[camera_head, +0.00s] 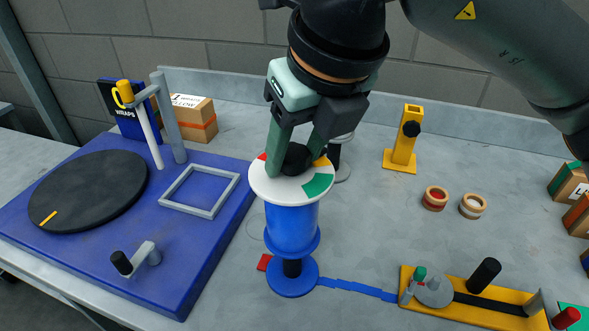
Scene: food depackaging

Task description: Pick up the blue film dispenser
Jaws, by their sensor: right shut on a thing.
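The blue film dispenser (291,229) stands upright near the middle of the table in the head view. It has a blue cylindrical body and a white top disc with red, yellow and green marks. A black knob (296,159) sits on the disc. Below the body a short black post and a round blue base (292,281) show. My right gripper (294,153) comes down from above and is shut on the black knob, its fingers partly hiding it. I cannot tell whether the dispenser is lifted. My left gripper is not in view.
A blue platform (205,262) with a black turntable (88,190) and a grey post lies at the left. A blue strip (350,288) runs right to a yellow fixture (460,312). A yellow stand (404,145), two tape rolls (452,201) and boxes stand around.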

